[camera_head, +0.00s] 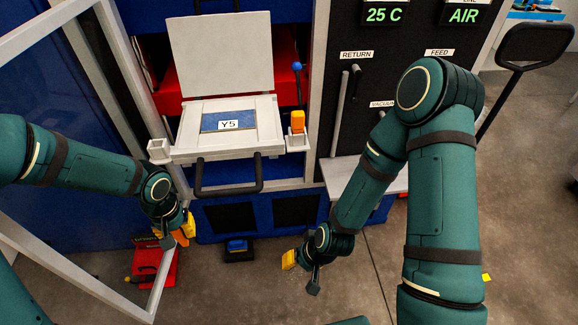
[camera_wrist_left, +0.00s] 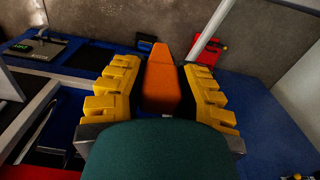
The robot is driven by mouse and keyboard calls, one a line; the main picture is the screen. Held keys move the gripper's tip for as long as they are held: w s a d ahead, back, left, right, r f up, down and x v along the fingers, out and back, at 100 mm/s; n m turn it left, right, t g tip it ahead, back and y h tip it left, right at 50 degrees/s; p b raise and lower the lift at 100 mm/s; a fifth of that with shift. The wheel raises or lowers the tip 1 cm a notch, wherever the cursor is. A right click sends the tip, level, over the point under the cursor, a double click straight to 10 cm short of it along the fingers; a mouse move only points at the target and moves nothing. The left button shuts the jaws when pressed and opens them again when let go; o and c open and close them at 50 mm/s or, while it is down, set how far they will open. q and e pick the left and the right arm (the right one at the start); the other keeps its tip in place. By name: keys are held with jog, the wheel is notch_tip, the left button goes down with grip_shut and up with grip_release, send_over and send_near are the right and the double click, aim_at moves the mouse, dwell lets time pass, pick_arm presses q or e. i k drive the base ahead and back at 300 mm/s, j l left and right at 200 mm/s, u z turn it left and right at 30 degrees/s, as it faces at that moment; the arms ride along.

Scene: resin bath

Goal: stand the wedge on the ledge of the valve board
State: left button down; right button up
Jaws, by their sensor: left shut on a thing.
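The orange wedge (camera_wrist_left: 162,82) is between the yellow fingers of my left gripper (camera_wrist_left: 160,95), which is shut on it. In the head view, my left gripper (camera_head: 178,231) is low at the left, in front of the blue cabinet, and only a bit of orange shows there. The valve board (camera_head: 395,90) is the black panel with RETURN and FEED labels. Its pale ledge (camera_head: 340,174) juts out at its foot, partly behind my right arm. My right gripper (camera_head: 299,270) hangs low near the middle, with one yellow finger clear; its opening is unclear.
A white tray with a Y5 label (camera_head: 265,125) and a raised lid (camera_head: 220,52) stands between the arms. A second orange block (camera_head: 297,121) sits in a holder at its right. An open framed door (camera_head: 110,283) is by my left arm. A red item (camera_head: 153,266) lies on the floor.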

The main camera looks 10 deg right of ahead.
aim_at(341, 179)
jog(key=k+l+z, duration=0.1)
jog(key=k+z, duration=0.3)
jog(key=k, duration=0.15)
jog(key=i+z, duration=0.25)
jog(key=z, duration=0.2)
jog(key=i+z, duration=0.2)
jog(key=z, duration=0.25)
jog(key=i+j, duration=0.15)
jog(key=i, duration=0.25)
jog(key=i+j, duration=0.15)
jog(key=i, duration=0.2)
